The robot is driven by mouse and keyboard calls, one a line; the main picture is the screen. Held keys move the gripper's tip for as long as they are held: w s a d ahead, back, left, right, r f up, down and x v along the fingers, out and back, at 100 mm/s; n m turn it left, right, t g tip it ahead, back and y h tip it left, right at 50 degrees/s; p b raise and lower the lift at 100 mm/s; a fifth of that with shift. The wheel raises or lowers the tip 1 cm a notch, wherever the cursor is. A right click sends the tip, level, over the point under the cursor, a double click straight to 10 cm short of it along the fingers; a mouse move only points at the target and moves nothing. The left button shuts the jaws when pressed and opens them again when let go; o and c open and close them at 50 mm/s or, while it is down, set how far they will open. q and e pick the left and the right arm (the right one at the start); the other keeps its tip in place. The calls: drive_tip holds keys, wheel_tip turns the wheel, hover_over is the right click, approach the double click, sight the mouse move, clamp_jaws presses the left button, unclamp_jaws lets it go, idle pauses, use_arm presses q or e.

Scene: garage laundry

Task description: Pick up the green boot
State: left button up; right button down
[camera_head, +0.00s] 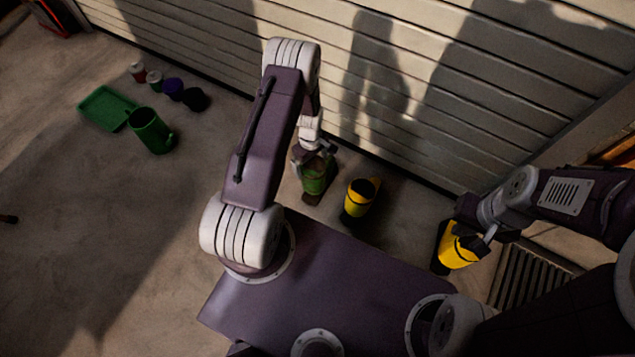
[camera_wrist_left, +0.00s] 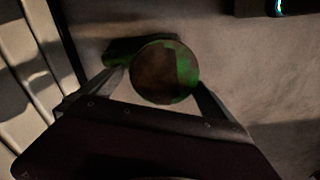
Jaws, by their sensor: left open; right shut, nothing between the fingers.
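A green boot (camera_head: 314,181) stands on the concrete floor in front of my base, below my left gripper. My left gripper (camera_head: 316,158) is open, its fingers at the boot's top. In the left wrist view the boot's round top (camera_wrist_left: 165,72) shows between the two open fingers, with the green foot part (camera_wrist_left: 125,50) stretching to the left behind. Contact between fingers and boot cannot be told. My right gripper (camera_head: 474,238) is shut and empty, by a yellow boot (camera_head: 458,252) at the right, partly covering it.
Another yellow boot (camera_head: 358,198) stands close to the right of the green boot. A ribbed garage door (camera_head: 400,90) closes off the back. A floor grate (camera_head: 530,277) is at the right.

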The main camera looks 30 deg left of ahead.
use_arm(q)
wheel_tip(320, 180, down, 6)
drive_tip(key=b, duration=0.4)
drive_tip(key=shift+s+f+b, duration=0.15)
drive_tip(key=shift+b, duration=0.2)
drive_tip(key=shift+r, duration=0.2)
